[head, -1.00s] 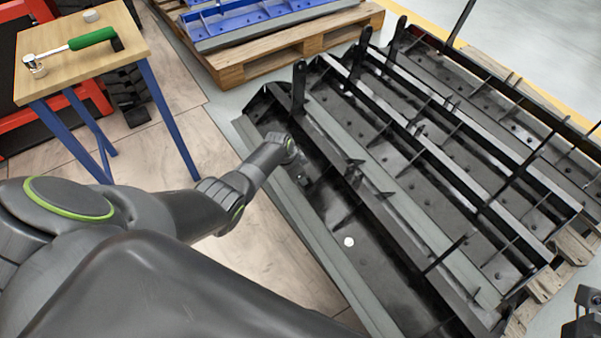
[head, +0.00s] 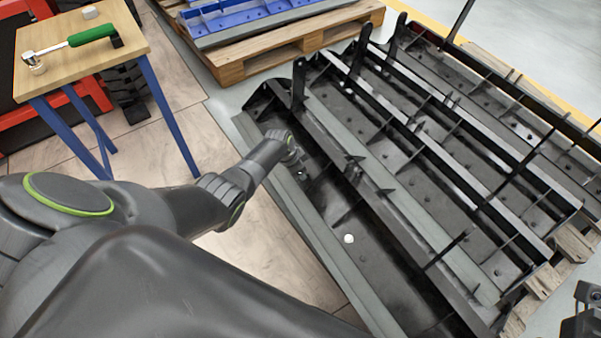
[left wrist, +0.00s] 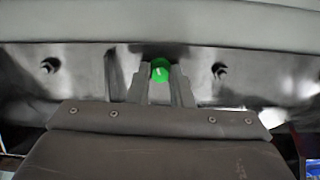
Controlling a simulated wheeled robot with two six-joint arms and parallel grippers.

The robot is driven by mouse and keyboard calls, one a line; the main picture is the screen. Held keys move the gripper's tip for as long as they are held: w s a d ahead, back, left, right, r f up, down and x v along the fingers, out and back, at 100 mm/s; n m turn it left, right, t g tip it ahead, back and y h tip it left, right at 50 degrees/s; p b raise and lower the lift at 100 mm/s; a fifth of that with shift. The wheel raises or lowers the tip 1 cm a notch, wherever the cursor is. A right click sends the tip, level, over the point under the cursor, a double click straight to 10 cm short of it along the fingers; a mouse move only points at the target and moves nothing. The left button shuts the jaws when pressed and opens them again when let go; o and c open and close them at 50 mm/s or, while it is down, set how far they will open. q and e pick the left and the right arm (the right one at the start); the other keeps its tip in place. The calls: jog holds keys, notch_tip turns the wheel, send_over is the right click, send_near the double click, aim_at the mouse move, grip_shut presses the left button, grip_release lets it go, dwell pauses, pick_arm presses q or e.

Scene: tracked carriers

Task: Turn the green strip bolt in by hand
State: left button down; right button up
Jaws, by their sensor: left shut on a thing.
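In the head view my left gripper (head: 301,173) reaches down into the nearest channel of the black carrier (head: 335,215); the green bolt cannot be seen there. The bolt's shank is hidden. A dark part at the lower right edge looks like my right gripper (head: 582,312); its fingers cannot be made out.
Several black carriers with upright ribs and posts lie on a wooden pallet (head: 574,243). A white round spot (head: 349,238) shows in the nearest channel. A wooden table (head: 75,62) at upper left bears a green-handled tool (head: 92,37). Blue carriers (head: 235,15) sit on another pallet (head: 290,48).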

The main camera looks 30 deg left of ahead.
pick_arm(q)
jog(key=m+b, duration=0.1)
jog(key=m, duration=0.3)
jog(key=shift+f, duration=0.1)
jog(key=m, duration=0.5)
jog(key=shift+m+b, duration=0.3)
jog(key=shift+b, duration=0.1)
jog(key=m+b, duration=0.1)
jog(key=m, duration=0.3)
jog(key=shift+m, duration=0.3)
jog(key=m, duration=0.4)
jog(key=shift+b, duration=0.4)
jog(key=c, duration=1.2)
grip_release()
jog(key=shift+c, duration=0.2)
